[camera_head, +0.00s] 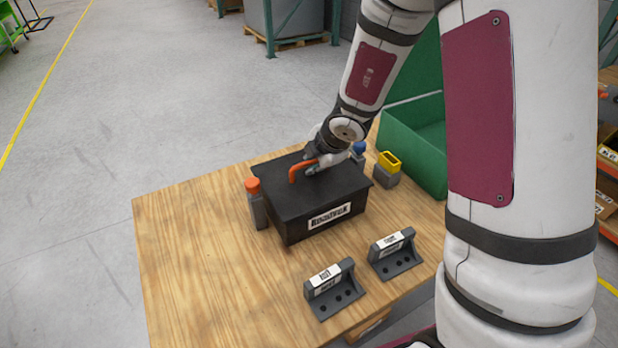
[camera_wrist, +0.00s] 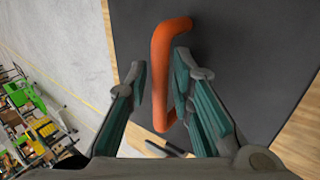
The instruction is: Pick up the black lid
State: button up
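The black lid (camera_head: 292,201) covers a black box (camera_head: 307,227) with a white label, which stands on a wooden table. An orange handle (camera_head: 298,170) rises from the lid; it also shows in the wrist view (camera_wrist: 161,75). My gripper (camera_head: 312,166) is low over the lid at the handle. In the wrist view my gripper (camera_wrist: 160,80) is open, with one finger on each side of the handle. There is a clear gap on the left; the right finger is close to the handle, and I cannot tell whether it touches.
A grey bottle with an orange cap (camera_head: 257,206) stands left of the box. A yellow-topped grey block (camera_head: 387,169) and a green bin (camera_head: 412,150) are on the right. Two grey labelled brackets (camera_head: 333,290) (camera_head: 394,256) stand in front. The table's left side (camera_head: 185,250) is clear.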

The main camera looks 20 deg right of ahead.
grip_shut()
jog(key=shift+r, duration=0.15)
